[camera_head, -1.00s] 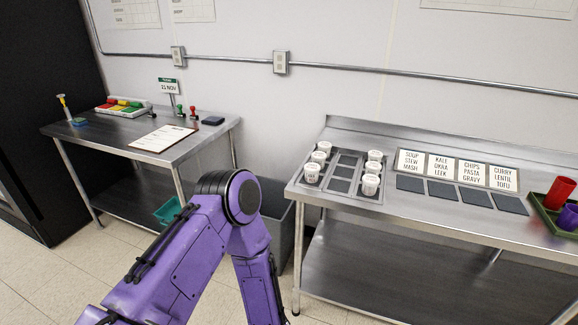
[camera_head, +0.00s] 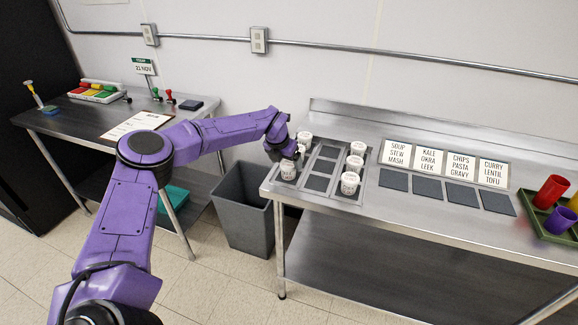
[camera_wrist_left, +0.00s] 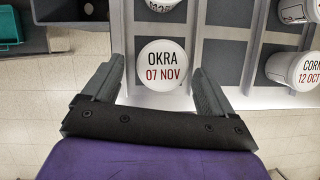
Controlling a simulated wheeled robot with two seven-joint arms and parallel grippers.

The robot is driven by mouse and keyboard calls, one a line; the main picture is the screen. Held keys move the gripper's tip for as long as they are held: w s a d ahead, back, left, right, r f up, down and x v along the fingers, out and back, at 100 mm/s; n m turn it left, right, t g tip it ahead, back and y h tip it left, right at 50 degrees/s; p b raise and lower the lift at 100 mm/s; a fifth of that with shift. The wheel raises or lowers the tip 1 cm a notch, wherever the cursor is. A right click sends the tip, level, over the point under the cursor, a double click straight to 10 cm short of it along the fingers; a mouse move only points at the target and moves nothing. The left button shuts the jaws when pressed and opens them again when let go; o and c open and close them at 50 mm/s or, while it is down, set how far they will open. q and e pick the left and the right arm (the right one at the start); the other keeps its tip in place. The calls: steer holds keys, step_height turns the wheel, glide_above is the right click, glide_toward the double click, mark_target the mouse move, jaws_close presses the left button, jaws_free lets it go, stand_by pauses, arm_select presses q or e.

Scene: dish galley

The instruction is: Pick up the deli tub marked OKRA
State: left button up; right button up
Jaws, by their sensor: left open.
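The deli tub marked OKRA, 07 NOV (camera_wrist_left: 162,66), is a white round tub seen from above in the left wrist view. It sits at the near edge of the compartment tray. My left gripper (camera_wrist_left: 158,78) is open, with one finger on each side of the tub's lid and a gap visible at each side. In the head view my left gripper (camera_head: 281,150) is over the tray's left column, and the tub at the front left (camera_head: 289,171) appears to be the OKRA one. My right gripper is not in view.
A tub marked CORN, 12 OCT (camera_wrist_left: 296,70), stands to the right, and another tub (camera_wrist_left: 158,4) stands behind. More white tubs (camera_head: 349,183) fill the tray's right column. A grey bin (camera_head: 243,222) stands left of the steel table. Label cards (camera_head: 430,160) lie to the right.

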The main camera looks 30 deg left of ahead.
mark_target(288, 164)
arm_select(q)
steer(key=x, duration=0.3)
steer(key=shift+w+r+p, duration=0.15)
steer(key=shift+w+p, duration=0.05)
steer(key=shift+p, duration=0.2)
steer(key=shift+d, duration=0.1)
steer(key=shift+s, duration=0.15)
steer(key=c, duration=1)
steer(key=shift+c, duration=0.2)
